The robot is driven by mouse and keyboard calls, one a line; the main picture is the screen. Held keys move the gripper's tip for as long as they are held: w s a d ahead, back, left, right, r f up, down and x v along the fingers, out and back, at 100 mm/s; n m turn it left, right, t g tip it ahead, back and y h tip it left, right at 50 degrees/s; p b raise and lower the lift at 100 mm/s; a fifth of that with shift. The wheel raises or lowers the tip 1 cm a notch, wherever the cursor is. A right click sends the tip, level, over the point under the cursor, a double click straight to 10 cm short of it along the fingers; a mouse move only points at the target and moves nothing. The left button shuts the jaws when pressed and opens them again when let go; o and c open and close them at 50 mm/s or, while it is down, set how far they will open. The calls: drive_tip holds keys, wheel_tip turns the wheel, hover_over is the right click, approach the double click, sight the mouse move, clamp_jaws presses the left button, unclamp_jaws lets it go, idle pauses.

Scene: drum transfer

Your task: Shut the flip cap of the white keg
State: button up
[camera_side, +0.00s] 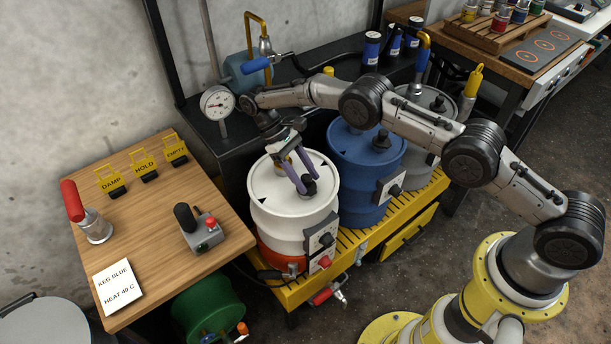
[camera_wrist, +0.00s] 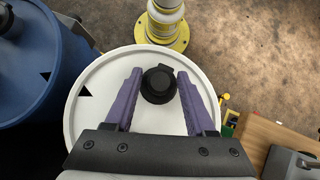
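The white keg (camera_side: 264,193) stands on the yellow grated platform, its round lid also filling the middle of the wrist view (camera_wrist: 90,124). Its black flip cap (camera_side: 309,187) sits near the lid's edge and shows in the wrist view (camera_wrist: 158,84) as a dark round piece with a small tab at its upper right. I cannot tell how far the cap is folded. My gripper (camera_side: 302,180) points down over the lid. In the wrist view its two purple fingers (camera_wrist: 159,76) stand on either side of the cap, with narrow gaps visible; nothing looks clamped.
A blue keg (camera_side: 355,165) stands close beside the white keg, with a grey keg (camera_side: 413,158) beyond it. A wooden table (camera_side: 150,235) with a red-handled tool, a control box (camera_side: 201,234) and a note card lies to the left. A pressure gauge (camera_side: 217,103) stands behind.

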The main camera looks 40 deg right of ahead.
drive_tip(key=shift+o, duration=0.4)
drive_tip(key=shift+v, duration=0.9)
wheel_tip(320, 180, up, 8)
drive_tip(key=shift+w, duration=0.3)
drive_tip(key=shift+a, duration=0.1)
